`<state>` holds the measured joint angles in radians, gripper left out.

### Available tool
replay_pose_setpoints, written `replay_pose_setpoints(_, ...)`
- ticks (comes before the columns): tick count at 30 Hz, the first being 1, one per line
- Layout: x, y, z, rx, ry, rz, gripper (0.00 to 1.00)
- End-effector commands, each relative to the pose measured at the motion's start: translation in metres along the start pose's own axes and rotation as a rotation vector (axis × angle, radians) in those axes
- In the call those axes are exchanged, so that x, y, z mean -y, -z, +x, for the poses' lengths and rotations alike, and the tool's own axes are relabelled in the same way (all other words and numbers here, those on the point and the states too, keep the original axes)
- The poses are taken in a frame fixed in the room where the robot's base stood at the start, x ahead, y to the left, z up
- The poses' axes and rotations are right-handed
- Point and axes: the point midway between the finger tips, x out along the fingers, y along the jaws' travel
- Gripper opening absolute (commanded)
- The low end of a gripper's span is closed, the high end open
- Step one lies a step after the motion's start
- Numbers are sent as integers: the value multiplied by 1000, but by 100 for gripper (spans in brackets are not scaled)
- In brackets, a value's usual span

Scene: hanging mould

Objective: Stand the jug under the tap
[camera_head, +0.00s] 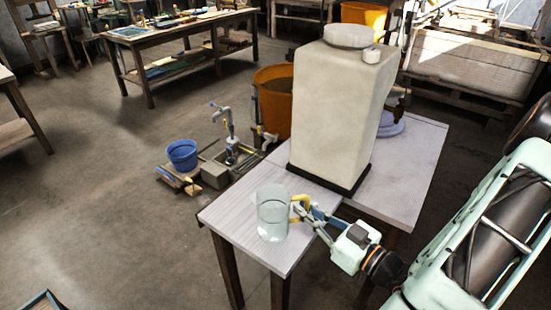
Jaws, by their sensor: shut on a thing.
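A clear, see-through jug (272,214) is upright at the front left of the pale table (230,222). I cannot tell whether its base touches the table top. My gripper (301,208) reaches in from the right and is shut on the jug's right side, where a yellow part shows. Whether that part is the handle or a finger is too small to tell. A grey tap (229,122) stands upright on a pipe near the floor, beyond the table to the left.
A tall cream tank (339,110) on a dark base stands on the table behind the jug. An orange barrel (272,92), blue bucket (182,154) and grey block (214,175) are beyond the table. A workbench (184,35) stands farther back.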

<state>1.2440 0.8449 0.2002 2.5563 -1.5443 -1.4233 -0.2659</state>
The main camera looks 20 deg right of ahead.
Motion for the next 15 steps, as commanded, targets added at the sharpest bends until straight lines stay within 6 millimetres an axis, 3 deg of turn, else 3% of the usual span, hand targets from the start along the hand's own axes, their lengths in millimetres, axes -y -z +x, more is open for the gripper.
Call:
replay_pose_setpoints(8, 1, 20, 18, -3, 10, -2, 0)
replay_pose_setpoints(15, 7, 59, 67, -5, 24, -3, 0)
